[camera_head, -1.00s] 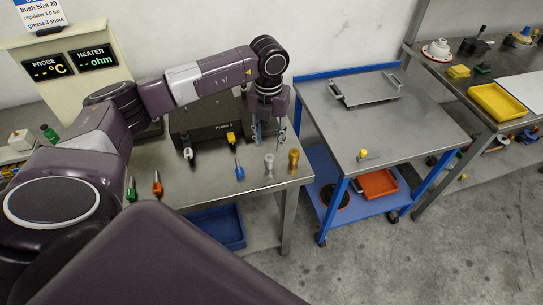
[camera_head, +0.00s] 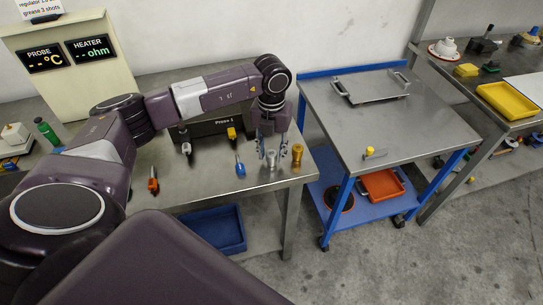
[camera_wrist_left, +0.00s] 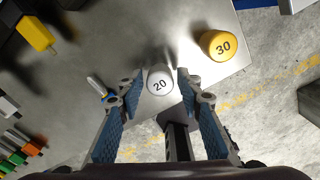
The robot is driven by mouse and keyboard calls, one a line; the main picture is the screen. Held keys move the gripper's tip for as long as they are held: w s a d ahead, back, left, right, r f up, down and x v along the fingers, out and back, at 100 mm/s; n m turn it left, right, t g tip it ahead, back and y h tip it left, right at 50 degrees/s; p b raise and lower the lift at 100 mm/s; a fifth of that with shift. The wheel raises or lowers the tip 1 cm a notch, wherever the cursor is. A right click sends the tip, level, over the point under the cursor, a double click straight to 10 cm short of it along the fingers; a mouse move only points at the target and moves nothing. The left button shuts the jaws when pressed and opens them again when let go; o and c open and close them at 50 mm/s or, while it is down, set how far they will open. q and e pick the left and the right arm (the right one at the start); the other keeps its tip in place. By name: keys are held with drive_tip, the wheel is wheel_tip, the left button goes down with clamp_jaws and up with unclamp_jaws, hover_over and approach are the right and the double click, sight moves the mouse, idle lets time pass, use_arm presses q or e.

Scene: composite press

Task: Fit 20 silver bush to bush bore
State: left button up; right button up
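The silver bush marked 20 (camera_wrist_left: 160,82) stands on the workbench near its front right corner. It also shows in the head view (camera_head: 271,160). My left gripper (camera_wrist_left: 158,88) is open above it, pointing down, with one blue-padded finger on each side of the bush. I cannot see the fingers touching it. The left gripper also shows in the head view (camera_head: 272,148). A yellow bush marked 30 (camera_wrist_left: 222,46) stands beside it, also seen in the head view (camera_head: 297,155). The press (camera_head: 215,127) is behind, partly hidden by my arm; I cannot make out the bush bore. My right gripper is not in view.
A blue bin (camera_head: 216,228) sits below. A blue-framed cart (camera_head: 385,118) with a grey tray (camera_head: 372,88) stands to the right, with floor between.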

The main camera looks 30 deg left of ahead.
use_arm(q)
clamp_jaws()
drive_tip(key=shift+r+p, duration=1.65)
drive_tip(key=shift+r, duration=0.9)
drive_tip(key=shift+c, duration=1.5)
unclamp_jaws()
clamp_jaws()
